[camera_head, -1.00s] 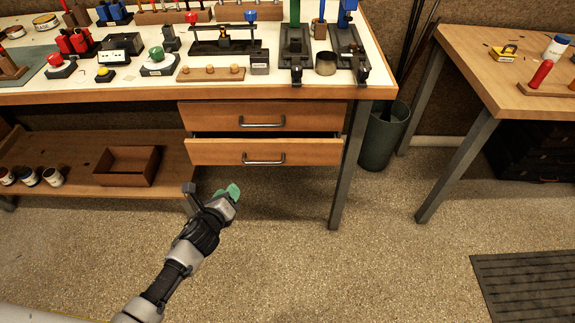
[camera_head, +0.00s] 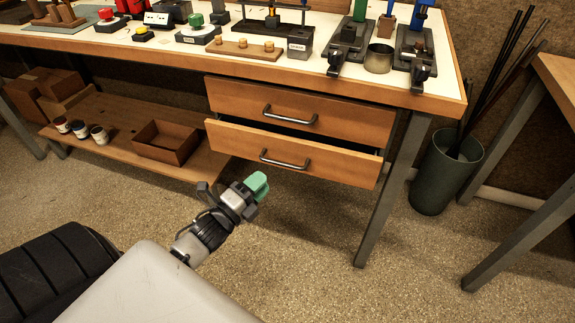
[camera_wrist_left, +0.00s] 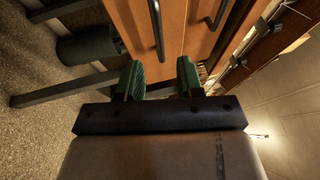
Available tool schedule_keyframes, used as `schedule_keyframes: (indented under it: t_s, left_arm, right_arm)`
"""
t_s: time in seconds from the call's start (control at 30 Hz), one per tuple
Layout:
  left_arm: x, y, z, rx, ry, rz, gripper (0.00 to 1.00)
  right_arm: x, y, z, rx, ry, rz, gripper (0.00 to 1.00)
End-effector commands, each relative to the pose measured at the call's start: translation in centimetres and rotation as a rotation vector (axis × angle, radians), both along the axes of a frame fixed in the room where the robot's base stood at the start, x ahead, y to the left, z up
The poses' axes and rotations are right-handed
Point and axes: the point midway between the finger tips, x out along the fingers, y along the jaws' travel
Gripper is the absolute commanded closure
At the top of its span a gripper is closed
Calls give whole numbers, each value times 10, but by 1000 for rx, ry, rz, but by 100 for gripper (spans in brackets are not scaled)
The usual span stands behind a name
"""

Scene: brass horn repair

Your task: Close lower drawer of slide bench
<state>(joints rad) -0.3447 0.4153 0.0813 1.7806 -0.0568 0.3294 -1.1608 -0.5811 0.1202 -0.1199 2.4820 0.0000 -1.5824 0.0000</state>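The lower drawer (camera_head: 335,165) of the slide bench (camera_head: 130,50) has a wooden front and a grey bar handle (camera_head: 285,160). It stands out a little, with a dark gap above its front, below the upper drawer (camera_head: 345,118). My left gripper (camera_head: 257,185), with green fingertips, is just below and in front of the lower drawer's left part. In the left wrist view its fingers (camera_wrist_left: 160,78) are apart with nothing between them. The lower drawer (camera_wrist_left: 172,35) lies ahead of them there, apart from the fingertips as far as I can tell. My right gripper is out of view.
A shelf (camera_head: 110,125) under the bench holds a wooden box (camera_head: 165,143) and several jars. A bench leg (camera_head: 393,185) and a green bin (camera_head: 440,180) with rods stand at the right. The floor in front of the drawers is clear.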

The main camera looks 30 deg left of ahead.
Motion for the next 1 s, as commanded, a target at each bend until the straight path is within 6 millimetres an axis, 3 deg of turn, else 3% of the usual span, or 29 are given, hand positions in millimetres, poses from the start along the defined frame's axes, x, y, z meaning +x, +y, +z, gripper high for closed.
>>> schedule_keyframes:
  t_s: [0.2,0.4,0.83,1.0]
  left_arm:
    - [44,-7,7,1,-3,0,63]
    - [70,-12,11,2,1,-1,63]
    - [80,-14,13,2,3,1,63]
    - [80,-14,13,2,3,1,90]
  right_arm:
    - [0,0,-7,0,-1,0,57]
    - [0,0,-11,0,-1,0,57]
    - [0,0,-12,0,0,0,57]
    - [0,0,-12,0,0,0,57]
